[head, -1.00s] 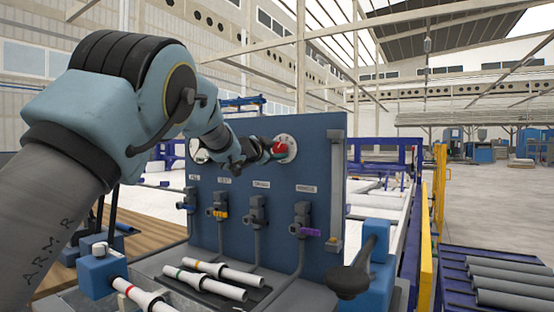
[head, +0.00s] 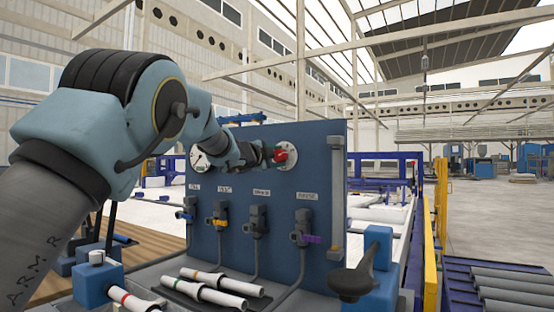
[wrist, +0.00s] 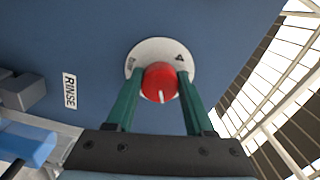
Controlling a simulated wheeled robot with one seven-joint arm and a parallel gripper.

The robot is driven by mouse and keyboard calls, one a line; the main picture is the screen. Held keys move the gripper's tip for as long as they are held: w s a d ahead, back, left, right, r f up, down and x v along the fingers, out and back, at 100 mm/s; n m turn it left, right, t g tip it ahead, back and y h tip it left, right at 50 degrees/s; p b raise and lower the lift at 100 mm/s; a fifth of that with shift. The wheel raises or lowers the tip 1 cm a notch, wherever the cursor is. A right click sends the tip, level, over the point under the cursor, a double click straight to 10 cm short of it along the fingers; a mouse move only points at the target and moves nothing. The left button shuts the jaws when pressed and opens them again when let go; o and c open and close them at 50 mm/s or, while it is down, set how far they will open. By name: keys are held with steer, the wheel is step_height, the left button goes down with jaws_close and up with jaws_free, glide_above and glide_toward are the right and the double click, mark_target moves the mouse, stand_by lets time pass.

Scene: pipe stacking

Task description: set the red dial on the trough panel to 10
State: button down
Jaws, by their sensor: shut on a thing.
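The red dial (head: 281,157) sits on a round white plate (head: 291,147) at the upper right of the blue trough panel (head: 272,212). In the wrist view the red dial (wrist: 160,82) shows a white pointer line toward the bottom of the picture. The plate (wrist: 150,55) has marks on its edge, too small to read surely. My gripper (wrist: 160,90) has its two green fingers on either side of the dial, shut on it. In the head view my gripper (head: 272,156) reaches the dial from the left, and its fingers are hard to make out.
A white gauge (head: 200,158) is on the panel's left, partly behind my arm. Several valves with coloured handles, one purple (head: 312,239), line the panel below. White pipes (head: 215,287) lie in front. A dark-knobbed lever (head: 352,282) stands at right.

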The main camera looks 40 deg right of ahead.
steer(key=shift+c, duration=1.4)
jaws_free()
steer(key=b+v, duration=0.3)
steer(key=v, duration=0.7)
steer(key=shift+a, duration=0.4)
